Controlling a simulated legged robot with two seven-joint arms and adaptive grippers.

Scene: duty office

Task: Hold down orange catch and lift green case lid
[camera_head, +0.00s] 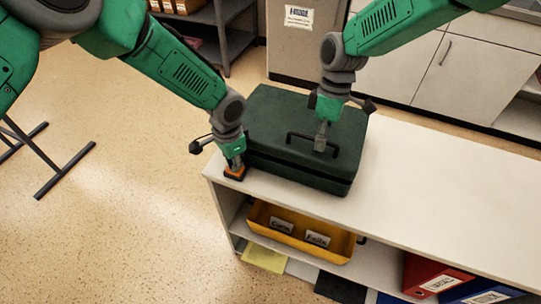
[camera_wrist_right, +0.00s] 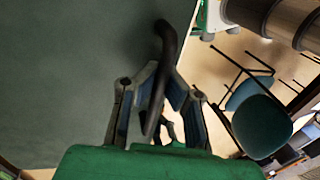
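The dark green case (camera_head: 275,120) lies flat on the white top of a low shelf unit, and no gap shows under its lid. A black handle (camera_head: 300,136) stands on the lid. The orange catch (camera_head: 233,173) is at the case's lower left edge. My left gripper (camera_head: 237,164) is over the catch, its narrow fingertips together and touching it from above. My right gripper (camera_head: 321,143) is at the handle's right part. In the right wrist view the handle (camera_wrist_right: 165,45) runs between the fingertips (camera_wrist_right: 163,85), which close in on it from both sides.
The white shelf top (camera_head: 440,195) is clear to the right of the case. Below are a yellow bin (camera_head: 300,232) and red (camera_head: 430,276) and blue binders. Cabinets (camera_head: 450,70) stand behind. The floor (camera_head: 110,240) is open at left.

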